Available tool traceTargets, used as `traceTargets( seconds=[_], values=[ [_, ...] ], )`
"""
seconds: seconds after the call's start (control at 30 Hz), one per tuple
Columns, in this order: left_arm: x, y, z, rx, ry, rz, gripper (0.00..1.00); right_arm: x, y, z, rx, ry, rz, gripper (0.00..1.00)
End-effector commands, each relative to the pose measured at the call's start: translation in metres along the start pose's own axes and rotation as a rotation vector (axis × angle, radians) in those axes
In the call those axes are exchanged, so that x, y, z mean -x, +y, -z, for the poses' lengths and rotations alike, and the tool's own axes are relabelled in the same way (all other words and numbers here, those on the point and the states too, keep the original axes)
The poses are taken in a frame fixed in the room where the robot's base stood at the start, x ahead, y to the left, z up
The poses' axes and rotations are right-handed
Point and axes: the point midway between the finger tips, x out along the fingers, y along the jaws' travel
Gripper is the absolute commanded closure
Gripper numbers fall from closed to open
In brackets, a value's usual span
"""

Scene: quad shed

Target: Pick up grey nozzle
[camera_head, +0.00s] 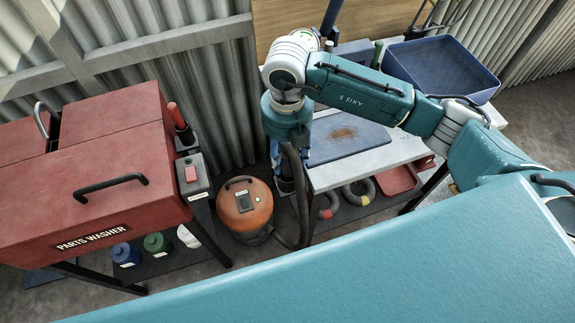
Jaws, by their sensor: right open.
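My right arm comes in from the right, and its wrist bends down beside the left end of the workbench. My right gripper (285,182) points down there, open, between the bench and the orange vacuum (245,205). Its fingers are small and dark and partly hidden by a dark hose (302,195). The hose rises from beside the vacuum to just under my wrist. I cannot make out a grey nozzle clearly; the hose's upper end is lost against my wrist. My left gripper is not in view.
A red parts washer (95,185) stands at the left, with a grey switch box (193,177) on its side. The workbench (375,158) holds a blue mat (345,140) and a blue tray (440,70). Curved grey pieces (358,193) and a red tray (398,181) sit below.

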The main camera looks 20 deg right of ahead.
Motion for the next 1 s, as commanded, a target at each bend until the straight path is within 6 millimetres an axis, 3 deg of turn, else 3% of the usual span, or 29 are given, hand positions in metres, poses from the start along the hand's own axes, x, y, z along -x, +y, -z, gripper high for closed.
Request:
traceTargets(
  seconds=[0.03,0.2,0.47,0.5,0.73,1.0],
  values=[
    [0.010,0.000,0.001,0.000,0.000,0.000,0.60,-0.005,-0.002,0.001,-0.002,0.005,0.004,0.53],
    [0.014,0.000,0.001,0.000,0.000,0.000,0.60,-0.029,-0.001,0.000,0.000,0.003,0.001,0.53],
    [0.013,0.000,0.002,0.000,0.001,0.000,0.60,-0.035,-0.001,-0.001,0.001,0.000,-0.001,0.53],
    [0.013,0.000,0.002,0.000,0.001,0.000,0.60,-0.035,-0.001,-0.001,0.001,0.000,-0.001,0.55],
    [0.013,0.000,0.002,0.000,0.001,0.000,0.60,-0.034,-0.001,-0.001,0.001,0.000,-0.001,1.00],
    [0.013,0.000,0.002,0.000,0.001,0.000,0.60,-0.034,-0.001,-0.001,0.001,0.000,-0.002,1.00]
  ],
)
